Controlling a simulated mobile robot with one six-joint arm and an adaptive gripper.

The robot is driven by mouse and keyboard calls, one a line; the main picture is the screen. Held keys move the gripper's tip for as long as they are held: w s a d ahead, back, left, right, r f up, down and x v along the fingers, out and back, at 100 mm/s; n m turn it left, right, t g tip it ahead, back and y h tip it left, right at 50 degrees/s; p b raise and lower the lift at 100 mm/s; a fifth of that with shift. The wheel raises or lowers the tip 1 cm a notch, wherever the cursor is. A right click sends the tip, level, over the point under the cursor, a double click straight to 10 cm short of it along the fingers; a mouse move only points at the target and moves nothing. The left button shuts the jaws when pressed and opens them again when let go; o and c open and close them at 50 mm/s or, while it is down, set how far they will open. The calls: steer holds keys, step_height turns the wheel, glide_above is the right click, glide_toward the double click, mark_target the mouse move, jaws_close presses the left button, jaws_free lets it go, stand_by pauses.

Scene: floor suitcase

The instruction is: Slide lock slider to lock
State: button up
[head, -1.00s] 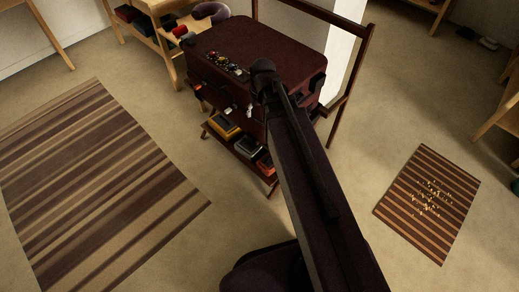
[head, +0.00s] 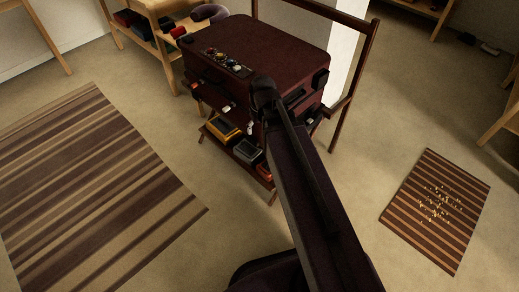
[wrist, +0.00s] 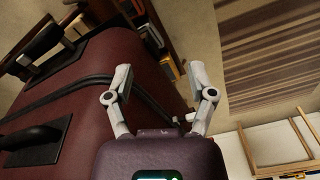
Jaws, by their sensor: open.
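The dark red suitcase (head: 275,45) lies on a wooden rack in the head view. Its side fills the left of the wrist view (wrist: 60,115), with a black zip seam and black handles. Small fittings (head: 228,107) show on its front side in the head view; I cannot tell which is the lock slider. My gripper (wrist: 160,82) is open in the wrist view, its two pale fingers apart with nothing held between them. It is beside the suitcase; contact cannot be judged. In the head view my arm mostly hides the gripper and part of the suitcase front.
Several small items (head: 225,60) lie on the suitcase top. The rack's lower shelf holds a yellow-and-grey box (head: 223,128) and others. A striped rug (head: 90,180) lies left and a small striped mat (head: 435,210) right.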

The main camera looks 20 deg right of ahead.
step_height(320, 180, down, 8)
steer(key=s+b, duration=0.1)
steer(key=b, duration=0.6)
steer(key=shift+s+r, duration=0.15)
steer(key=shift+s, duration=0.25)
steer(key=s+r+p, duration=0.2)
steer(key=r+p, duration=1.3)
steer(key=s+r+m+g+p, duration=0.1)
steer(key=r+p, duration=1.4)
steer(key=shift+s+r+h, duration=0.2)
steer(key=shift+s+h, duration=0.1)
steer(key=shift+s, duration=0.05)
steer(key=shift+a, duration=0.1)
